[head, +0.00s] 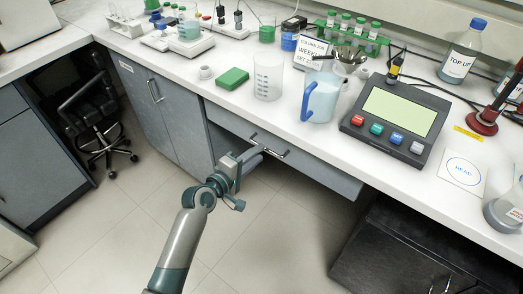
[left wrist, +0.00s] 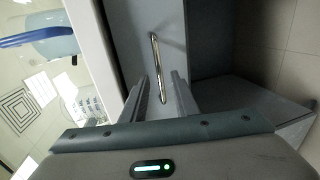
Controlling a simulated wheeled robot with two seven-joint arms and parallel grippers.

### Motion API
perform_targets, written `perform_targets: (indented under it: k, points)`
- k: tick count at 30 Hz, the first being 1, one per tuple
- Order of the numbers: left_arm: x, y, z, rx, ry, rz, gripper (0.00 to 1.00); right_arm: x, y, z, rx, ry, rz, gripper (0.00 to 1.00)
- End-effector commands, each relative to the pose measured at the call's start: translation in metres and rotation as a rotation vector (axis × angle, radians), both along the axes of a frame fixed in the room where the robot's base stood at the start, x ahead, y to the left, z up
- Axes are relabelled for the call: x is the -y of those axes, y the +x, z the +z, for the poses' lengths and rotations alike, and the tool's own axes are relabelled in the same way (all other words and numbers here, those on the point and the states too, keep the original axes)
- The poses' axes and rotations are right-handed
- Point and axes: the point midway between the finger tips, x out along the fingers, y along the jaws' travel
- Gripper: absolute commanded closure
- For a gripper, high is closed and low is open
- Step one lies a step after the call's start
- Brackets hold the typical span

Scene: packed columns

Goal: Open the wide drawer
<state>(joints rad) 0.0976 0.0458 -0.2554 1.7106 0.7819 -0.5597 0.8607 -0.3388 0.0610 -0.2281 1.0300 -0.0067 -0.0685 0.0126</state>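The wide drawer (head: 317,171) has a grey front just under the bench edge, and no inside of it shows. Its metal bar handle (head: 268,145) is near the middle of the front. My left gripper (head: 256,154) is at the handle, reaching up from below. In the left wrist view the handle (left wrist: 156,60) runs toward the gripper (left wrist: 163,92), and its near end lies between the two parted fingers. I see a gap between fingers and bar; whether either finger touches it is unclear. My right gripper is not in view.
The bench top above holds a beaker (head: 268,76), a blue-handled jug (head: 320,97) and a device with a screen (head: 398,115). A cupboard (head: 160,105) is left of the drawer, and a dark cabinet (head: 400,250) stands lower right. The floor below the drawer is clear.

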Motion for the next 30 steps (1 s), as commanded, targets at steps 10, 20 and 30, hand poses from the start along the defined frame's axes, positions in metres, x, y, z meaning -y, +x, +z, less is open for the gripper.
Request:
perform_targets:
  k: [10,20,30]
  points:
    - [0.017,0.024,-0.006,0.0,0.0,0.0,0.73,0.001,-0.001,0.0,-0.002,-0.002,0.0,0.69]
    - [0.018,0.024,-0.006,0.001,0.001,0.0,0.8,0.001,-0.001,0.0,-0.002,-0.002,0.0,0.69]
    - [0.017,0.024,-0.007,0.001,0.001,0.0,1.0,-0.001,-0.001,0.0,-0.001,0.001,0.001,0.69]
